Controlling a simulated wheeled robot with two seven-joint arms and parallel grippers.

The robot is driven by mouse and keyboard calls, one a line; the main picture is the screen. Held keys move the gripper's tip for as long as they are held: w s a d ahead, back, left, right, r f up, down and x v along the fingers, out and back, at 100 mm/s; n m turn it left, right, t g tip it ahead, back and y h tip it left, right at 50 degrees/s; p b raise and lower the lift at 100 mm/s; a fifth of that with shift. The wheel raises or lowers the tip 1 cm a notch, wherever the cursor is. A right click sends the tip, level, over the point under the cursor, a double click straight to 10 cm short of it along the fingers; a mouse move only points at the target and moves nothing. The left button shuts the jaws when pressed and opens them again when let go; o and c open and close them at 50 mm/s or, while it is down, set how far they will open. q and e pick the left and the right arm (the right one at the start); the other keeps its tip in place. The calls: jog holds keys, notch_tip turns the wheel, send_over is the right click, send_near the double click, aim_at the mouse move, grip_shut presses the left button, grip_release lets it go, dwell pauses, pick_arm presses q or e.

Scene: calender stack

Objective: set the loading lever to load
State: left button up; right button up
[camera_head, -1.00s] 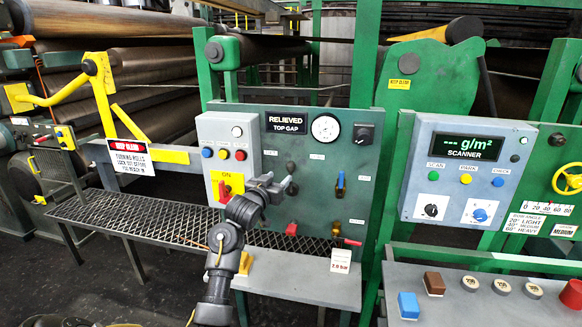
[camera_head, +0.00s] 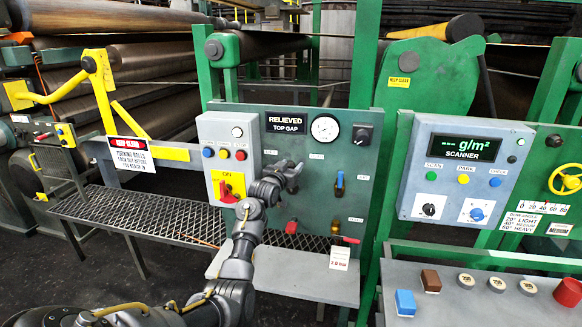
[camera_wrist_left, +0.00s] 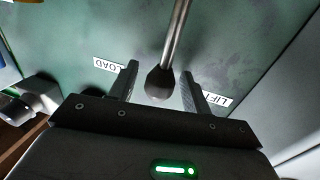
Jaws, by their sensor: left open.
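In the left wrist view the loading lever (camera_wrist_left: 177,40) is a metal rod with a dark rounded knob at its end. The knob lies between the two fingers of my left gripper (camera_wrist_left: 161,75), which is open around it; a gap shows on each side. A LOAD label (camera_wrist_left: 108,64) is left of the lever and a LIFT label (camera_wrist_left: 217,101) is right of it, both upside down in this view. In the head view my left gripper (camera_head: 289,172) is at the green control panel (camera_head: 310,205) and hides the lever. My right gripper is not in view.
A grey box with buttons and a yellow ON plate (camera_head: 228,186) is just left of my gripper. A blue-handled lever (camera_head: 340,184) is to its right. A grey shelf (camera_head: 310,284) is below, and a scanner box (camera_head: 465,170) stands farther right.

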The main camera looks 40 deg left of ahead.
pick_arm(q)
grip_shut()
jog(key=shift+d, duration=0.1)
jog(key=d+m, duration=0.1)
jog(key=w+d+m, duration=0.1)
jog(key=d+m, duration=0.1)
jog(key=shift+w+f+g+p, duration=0.15)
jog(key=shift+f+g+p, duration=0.1)
jog(key=shift+g+p, duration=0.05)
jog(key=shift+w+d+f+m+g, duration=0.15)
jog(key=shift+w+d+f+m, duration=0.1)
jog(key=shift+d+m, duration=0.3)
jog(key=shift+w+d+f+m+g, duration=0.15)
jog(key=shift+d+f+m, duration=0.2)
jog(key=shift+m, duration=0.3)
jog(key=shift+w+d+f+m+g, duration=0.1)
jog(key=shift+w+d+f+m, duration=0.1)
jog(key=shift+d+m, duration=0.35)
jog(key=shift+a, duration=0.1)
